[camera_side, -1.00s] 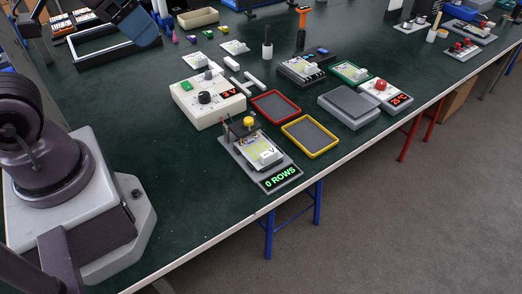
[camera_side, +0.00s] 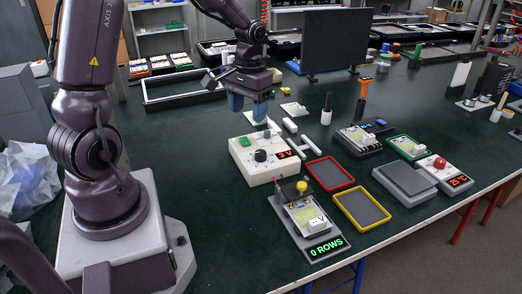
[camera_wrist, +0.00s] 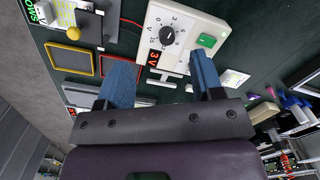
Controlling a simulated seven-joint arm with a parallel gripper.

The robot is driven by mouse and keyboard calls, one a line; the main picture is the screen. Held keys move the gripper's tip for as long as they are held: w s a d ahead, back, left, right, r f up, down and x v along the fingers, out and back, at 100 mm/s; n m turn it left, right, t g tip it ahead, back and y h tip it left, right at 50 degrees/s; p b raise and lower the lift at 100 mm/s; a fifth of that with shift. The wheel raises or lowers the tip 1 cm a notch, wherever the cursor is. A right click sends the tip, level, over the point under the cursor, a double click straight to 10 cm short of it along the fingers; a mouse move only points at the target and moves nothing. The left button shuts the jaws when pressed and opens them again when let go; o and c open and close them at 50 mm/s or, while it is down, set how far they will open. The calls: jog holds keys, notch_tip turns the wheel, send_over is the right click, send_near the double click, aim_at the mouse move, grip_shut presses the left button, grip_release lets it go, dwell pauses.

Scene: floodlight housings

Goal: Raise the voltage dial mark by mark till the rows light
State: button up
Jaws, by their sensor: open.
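The white power supply box (camera_side: 262,172) stands on the green table with a black voltage dial (camera_side: 260,155) on its top. Its red display (camera_side: 285,154) reads 3 V. A green button (camera_side: 244,141) sits behind the dial. In the wrist view the dial (camera_wrist: 168,37) has numbers around it. The test stand (camera_side: 293,208) holds a pale panel under a yellow knob, and its green readout (camera_side: 328,247) says 0 ROWS. My gripper (camera_side: 248,114) is open, with blue fingers pointing down, above the back of the box and apart from the dial. It also shows in the wrist view (camera_wrist: 160,57).
A red-rimmed tray (camera_side: 310,166) and a yellow-rimmed tray (camera_side: 341,203) lie right of the box. A grey platform (camera_side: 404,181) and a unit with a red button (camera_side: 439,162) stand at the right. Table left of the box is clear.

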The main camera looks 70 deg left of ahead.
aim_at(261, 152)
jog(key=w+a+f+n, duration=0.1)
jog(key=w+a+f, duration=0.2)
jog(key=w, duration=0.2)
jog(key=shift+t, duration=0.3)
jog(key=f, duration=1.2)
jog(key=shift+s+a+f, duration=0.1)
jog(key=shift+s+f, duration=0.1)
jog(key=shift+s, duration=0.1)
jog(key=shift+c, duration=0.4)
jog(key=c, duration=0.9)
jog(key=shift+o, duration=0.2)
